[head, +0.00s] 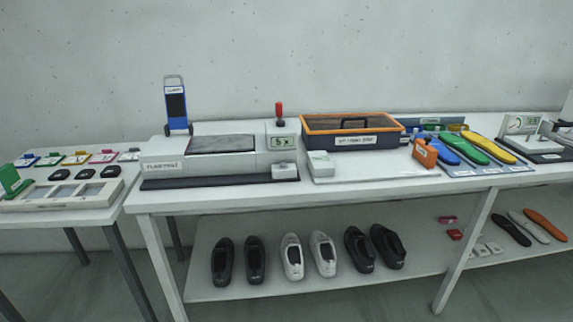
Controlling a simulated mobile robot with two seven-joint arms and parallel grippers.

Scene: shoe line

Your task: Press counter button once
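A white bench machine (160,165) with a dark pad on top stands on the long table. At its right end is a small display (284,142) that reads "5 x". A red-handled knob or lever (279,112) stands upright above the display. A small white block (285,172) sits at the machine's front right, below the display. Another white box (320,165) stands on a pale plate to its right. I cannot tell which of these parts is the counter button. Neither of my grippers is in view.
An orange-rimmed tray (350,123) stands behind the white box. Colored insoles (475,147) and an orange block (425,153) lie to the right. A blue upright stand (176,108) is behind the machine. Shoes (292,257) fill the lower shelf. A second table (60,215) stands left.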

